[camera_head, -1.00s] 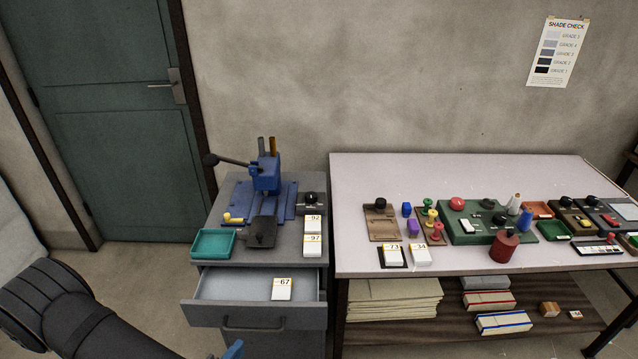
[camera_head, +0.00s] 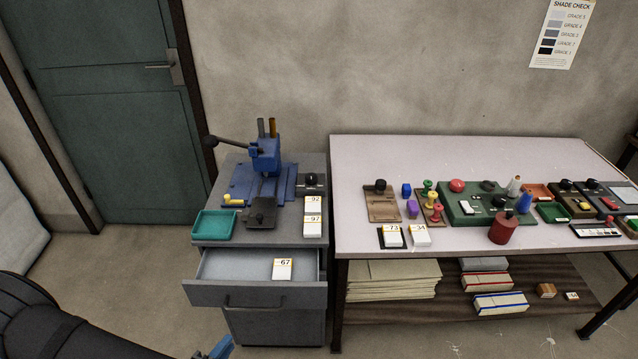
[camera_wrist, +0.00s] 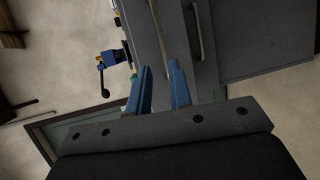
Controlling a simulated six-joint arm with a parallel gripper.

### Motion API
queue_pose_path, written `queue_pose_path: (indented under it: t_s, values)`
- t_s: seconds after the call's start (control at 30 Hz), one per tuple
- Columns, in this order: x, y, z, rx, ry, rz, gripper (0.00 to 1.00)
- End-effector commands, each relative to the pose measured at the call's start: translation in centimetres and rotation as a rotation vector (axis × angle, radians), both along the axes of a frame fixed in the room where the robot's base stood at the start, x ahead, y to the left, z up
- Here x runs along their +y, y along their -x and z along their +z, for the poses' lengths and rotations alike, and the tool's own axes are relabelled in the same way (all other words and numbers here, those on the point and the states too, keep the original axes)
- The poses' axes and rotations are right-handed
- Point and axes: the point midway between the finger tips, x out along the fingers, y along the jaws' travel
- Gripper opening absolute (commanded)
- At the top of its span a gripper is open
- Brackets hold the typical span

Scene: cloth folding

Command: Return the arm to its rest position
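My arm (camera_head: 60,325) shows at the lower left of the head view, and only a blue bit of my gripper (camera_head: 222,348) shows at the bottom edge. In the wrist view the two blue fingers of my gripper (camera_wrist: 160,78) stand apart with nothing held between them. They are in front of the grey drawer cabinet (camera_head: 275,325), which shows behind them at a slant. My gripper appears to be clear of the cabinet, though the exact gap cannot be told.
The cabinet's top drawer (camera_head: 222,294) is pulled out and holds a white block marked 67 (camera_head: 282,269). A blue press (camera_head: 265,160) and a green tray (camera_head: 213,225) stand on top. A table (camera_head: 450,150) with stamps is at right. A door (camera_head: 110,130) is at left.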

Motion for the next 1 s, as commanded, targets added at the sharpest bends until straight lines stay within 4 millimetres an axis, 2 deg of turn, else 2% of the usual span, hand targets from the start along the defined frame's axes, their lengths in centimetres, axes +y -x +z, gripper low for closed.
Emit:
queue_pose_path:
  t_s: [1.0]
  values:
    - [-4.9,-11.4,-2.4,0.001,0.0,-0.005,0.19]
